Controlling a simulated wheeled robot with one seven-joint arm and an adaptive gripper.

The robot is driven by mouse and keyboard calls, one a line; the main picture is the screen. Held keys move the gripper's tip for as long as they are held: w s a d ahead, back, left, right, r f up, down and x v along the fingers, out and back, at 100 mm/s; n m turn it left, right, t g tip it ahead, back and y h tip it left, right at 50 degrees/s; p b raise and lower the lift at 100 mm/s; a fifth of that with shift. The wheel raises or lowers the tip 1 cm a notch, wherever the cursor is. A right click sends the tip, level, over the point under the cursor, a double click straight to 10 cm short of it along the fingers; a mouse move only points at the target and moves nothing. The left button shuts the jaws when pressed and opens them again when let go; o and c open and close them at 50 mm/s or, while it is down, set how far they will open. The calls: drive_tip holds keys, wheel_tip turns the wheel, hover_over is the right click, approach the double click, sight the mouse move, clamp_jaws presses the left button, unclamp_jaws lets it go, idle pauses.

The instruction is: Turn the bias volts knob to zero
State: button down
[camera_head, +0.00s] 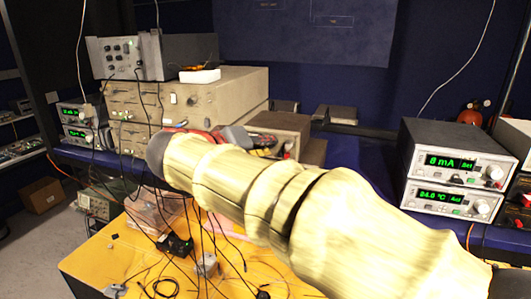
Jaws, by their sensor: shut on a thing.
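The bias volts knob cannot be picked out, as no panel lettering is readable at this size. A grey instrument (125,57) with several small dark knobs stands on top of a stack at the left. Below it, beige instruments (230,90) carry several knobs and switches on their fronts. My arm, in a pale yellow sleeve, reaches from the lower right toward these instruments. Its dark rounded end lies in front of the lower stack.
Two lit display units (458,180) stand at the right, reading about 8 mA and 24.0 °C. Two more green displays (75,125) are at the far left. Cables and small parts clutter the orange tabletop (95,265).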

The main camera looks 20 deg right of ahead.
drive_tip(key=n+t+h+b, duration=0.1)
drive_tip(key=n+h, duration=0.1)
drive_tip(key=n, duration=0.4)
drive_tip(key=f+n+t+h+b, duration=0.1)
drive_tip(key=n, duration=0.5)
drive_tip(key=n+t+h+b, duration=0.1)
drive_tip(key=n+h, duration=0.1)
drive_tip(key=n, duration=0.4)
drive_tip(key=shift+f+t+h, duration=0.3)
drive_tip(key=shift+n, duration=0.5)
drive_tip(key=c, duration=2)
unclamp_jaws()
drive_tip(key=shift+o, duration=0.2)
drive_tip(key=shift+a, duration=0.1)
